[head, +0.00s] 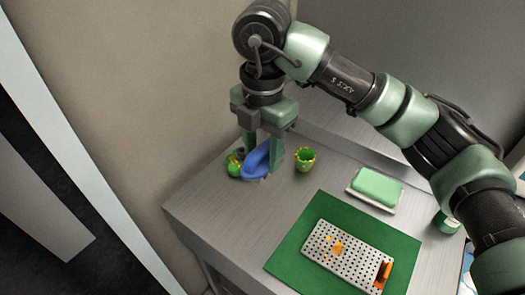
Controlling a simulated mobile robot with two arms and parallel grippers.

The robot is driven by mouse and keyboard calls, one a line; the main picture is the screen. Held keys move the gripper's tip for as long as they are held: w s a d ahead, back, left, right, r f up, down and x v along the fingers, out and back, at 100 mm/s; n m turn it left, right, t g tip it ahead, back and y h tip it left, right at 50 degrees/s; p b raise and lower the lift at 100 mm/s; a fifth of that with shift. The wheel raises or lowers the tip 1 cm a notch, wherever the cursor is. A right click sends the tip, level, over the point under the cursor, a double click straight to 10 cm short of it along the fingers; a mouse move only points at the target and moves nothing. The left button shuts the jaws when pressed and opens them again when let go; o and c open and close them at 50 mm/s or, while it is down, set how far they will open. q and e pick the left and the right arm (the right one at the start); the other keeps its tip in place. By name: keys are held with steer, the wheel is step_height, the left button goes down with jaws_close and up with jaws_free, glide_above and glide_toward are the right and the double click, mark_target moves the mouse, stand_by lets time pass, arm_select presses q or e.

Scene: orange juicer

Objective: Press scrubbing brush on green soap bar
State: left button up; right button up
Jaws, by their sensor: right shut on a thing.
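The green soap bar (377,187) lies on a pale soap dish (371,203) at the right of the counter. My right gripper (262,160) is at the counter's left part, pointing down, shut on the blue scrubbing brush (257,160). The brush is tilted, and the gripper fingers hide part of it. Whether the brush touches the counter is hard to tell. The brush and gripper are well to the left of the soap bar. My left gripper is not in view.
A green cup (305,159) with a dotted rim stands just right of the brush, and another small green item (234,164) just left. A green mat (286,258) in front holds a perforated metal grater (335,245) with orange bits. A green container (445,222) stands at the right.

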steer(key=shift+c, duration=0.8)
steer(key=shift+w+d, duration=0.15)
steer(key=w+d+f+p, duration=0.1)
steer(key=w+d+f, duration=0.2)
steer(key=d, duration=0.8)
steer(key=w+d+f+p, duration=0.1)
steer(key=w+d+f, duration=0.2)
steer(key=d, duration=0.8)
steer(key=w+d+f+p, duration=0.2)
steer(key=w+d+f, duration=0.1)
steer(key=d, duration=0.8)
steer(key=shift+s+a+f+b, duration=0.1)
steer(key=shift+a+f+b, duration=0.05)
steer(key=shift+f+b, duration=1.2)
steer(key=shift+s+a+f+b, duration=0.1)
steer(key=shift+f+b, duration=0.7)
steer(key=shift+f, duration=0.95)
steer(key=shift+f, duration=0.45)
steer(key=shift+s, duration=0.1)
